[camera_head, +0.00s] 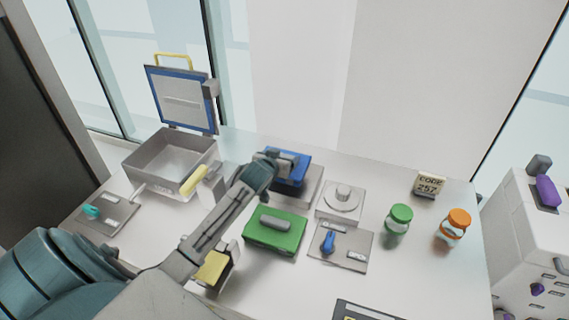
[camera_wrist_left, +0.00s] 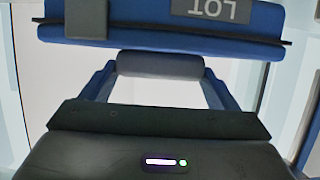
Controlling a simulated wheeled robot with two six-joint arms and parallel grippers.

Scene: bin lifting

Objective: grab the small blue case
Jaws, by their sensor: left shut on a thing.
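The small blue case (camera_head: 298,172) is at the back middle of the table, over a grey stand. It has a grey handle. My left gripper (camera_head: 268,163) reaches in from the left and is shut on the blue case at its handle side. In the left wrist view, the blue case (camera_wrist_left: 150,52) fills the top, with an upside-down "LOT" label and a grey bar below it. I cannot tell whether the case touches its stand. My right gripper is not in view.
A green case (camera_head: 275,232) sits in front of the blue one. An open grey bin (camera_head: 136,166) with a raised lid stands at the left. A dial box (camera_head: 341,204), a blue-lever panel (camera_head: 350,256), a green-lidded jar (camera_head: 397,222) and an orange-lidded jar (camera_head: 453,232) are to the right.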

